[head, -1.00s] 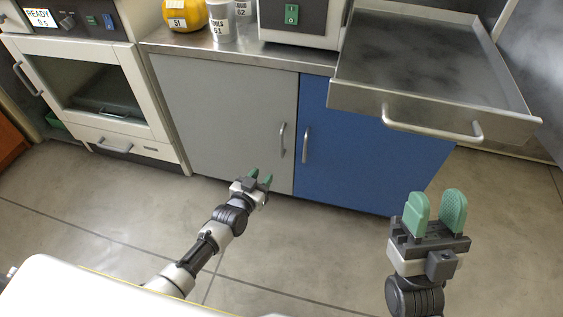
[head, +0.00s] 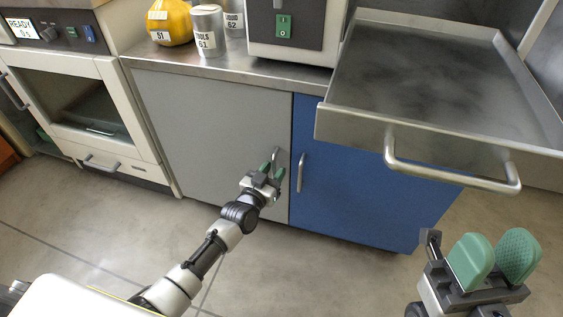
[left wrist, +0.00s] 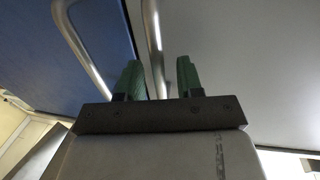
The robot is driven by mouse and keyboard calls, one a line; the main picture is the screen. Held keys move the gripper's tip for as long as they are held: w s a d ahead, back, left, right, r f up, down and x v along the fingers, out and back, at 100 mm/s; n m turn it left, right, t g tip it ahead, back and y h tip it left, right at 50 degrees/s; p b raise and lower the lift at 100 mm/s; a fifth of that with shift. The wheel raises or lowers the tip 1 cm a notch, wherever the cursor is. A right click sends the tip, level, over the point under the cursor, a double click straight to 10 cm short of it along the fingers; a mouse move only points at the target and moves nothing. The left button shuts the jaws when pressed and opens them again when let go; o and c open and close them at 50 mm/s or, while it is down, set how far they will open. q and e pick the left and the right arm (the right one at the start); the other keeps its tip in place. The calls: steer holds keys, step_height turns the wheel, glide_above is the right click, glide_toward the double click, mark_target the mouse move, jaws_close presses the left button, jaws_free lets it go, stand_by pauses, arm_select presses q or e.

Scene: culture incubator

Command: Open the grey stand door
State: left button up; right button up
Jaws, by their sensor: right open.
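The grey stand door (head: 205,130) is shut, left of the blue door (head: 350,185). Its upright metal handle (head: 276,153) is near its right edge, its lower part hidden by my left gripper (head: 271,172). That gripper is at the handle with its green fingers apart. In the left wrist view, the grey door's handle (left wrist: 154,40) runs down between the two fingertips (left wrist: 160,78), with a gap to the right finger. I cannot tell whether it touches the left one. My right gripper (head: 494,258) is open and empty over the floor at the lower right.
The blue door's handle (head: 301,172) stands close to the right of my left gripper. A metal tray with a handle (head: 450,178) juts out at the upper right. A white cabinet with a glass front (head: 85,105) stands left. The floor before the grey door is clear.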

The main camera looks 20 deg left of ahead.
arm_select(q)
steer(key=shift+w, duration=0.4)
steer(key=shift+s, duration=0.1)
jaws_close()
steer(key=shift+s, duration=0.1)
